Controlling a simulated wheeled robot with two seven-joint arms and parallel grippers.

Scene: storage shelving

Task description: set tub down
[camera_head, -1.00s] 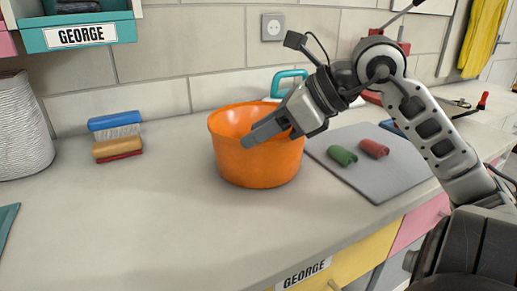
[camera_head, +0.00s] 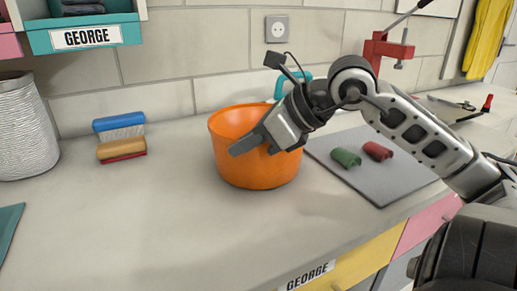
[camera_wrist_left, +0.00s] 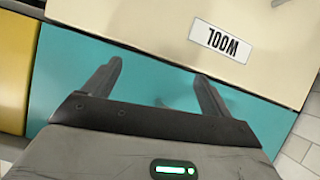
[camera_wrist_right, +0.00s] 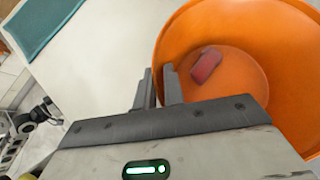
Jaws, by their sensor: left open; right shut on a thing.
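The orange tub (camera_head: 257,168) stands upright on the counter, left of the grey mat. My right gripper (camera_head: 238,148) reaches over it from the right and is shut on its near-left wall at the rim. In the right wrist view the closed fingers (camera_wrist_right: 158,75) lie at the rim of the tub (camera_wrist_right: 270,30), and a small red object (camera_wrist_right: 206,65) lies inside on its bottom. Whether a hair's gap remains under the tub cannot be told. My left gripper (camera_wrist_left: 158,75) is open and empty in front of teal and cream panels, outside the head view.
A grey mat (camera_head: 385,183) with a green roll (camera_head: 346,158) and a red roll (camera_head: 377,151) lies right of the tub. Brushes (camera_head: 121,137) and a white ribbed container (camera_head: 22,128) stand left. The counter's front middle (camera_head: 150,220) is clear.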

